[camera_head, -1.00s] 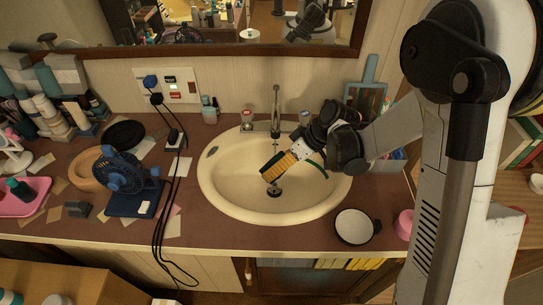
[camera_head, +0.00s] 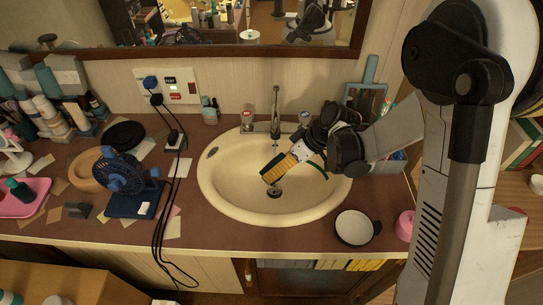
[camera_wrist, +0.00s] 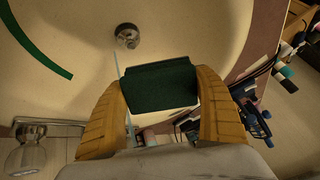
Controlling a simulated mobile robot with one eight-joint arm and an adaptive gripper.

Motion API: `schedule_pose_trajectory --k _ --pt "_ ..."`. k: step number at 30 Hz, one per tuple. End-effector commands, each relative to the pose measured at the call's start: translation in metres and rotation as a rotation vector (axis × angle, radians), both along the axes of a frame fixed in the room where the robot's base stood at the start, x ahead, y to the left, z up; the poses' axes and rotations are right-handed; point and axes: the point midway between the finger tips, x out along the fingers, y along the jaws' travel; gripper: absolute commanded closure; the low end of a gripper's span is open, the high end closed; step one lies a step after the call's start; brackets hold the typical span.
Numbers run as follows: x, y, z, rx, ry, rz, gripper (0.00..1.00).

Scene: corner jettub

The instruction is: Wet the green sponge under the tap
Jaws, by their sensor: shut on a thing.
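The green sponge (camera_wrist: 160,85) is a dark green block between the two yellow fingers of my gripper (camera_wrist: 157,90) in the wrist view. The fingers are shut on its two sides. In the head view my gripper (camera_head: 269,174) is low over the basin, and the sponge is mostly hidden by the fingers. The tap (camera_head: 275,105) stands at the back of the sink (camera_head: 235,192). A thin pale line, which looks like running water (camera_wrist: 119,68), passes beside the sponge's left edge in the wrist view. I cannot tell whether it touches the sponge.
The drain (camera_head: 274,191) is below my gripper. A green curved strip (camera_wrist: 38,42) lies along the basin. A white bowl (camera_head: 354,227) stands right of the sink. A blue fan (camera_head: 122,174) and hanging black cables (camera_head: 160,215) are to the left. A mirror (camera_head: 225,45) hangs behind.

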Motion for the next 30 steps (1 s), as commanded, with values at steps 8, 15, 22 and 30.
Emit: schedule_pose_trajectory --k 8,15,22,30 --pt "-0.011 -0.003 0.011 0.000 0.001 -0.001 0.46" --pt "-0.031 -0.009 0.029 0.000 0.000 0.000 0.46" --pt "-0.049 -0.015 0.045 0.000 0.000 0.000 0.46" --pt "-0.058 -0.017 0.050 0.000 0.000 0.000 0.46"
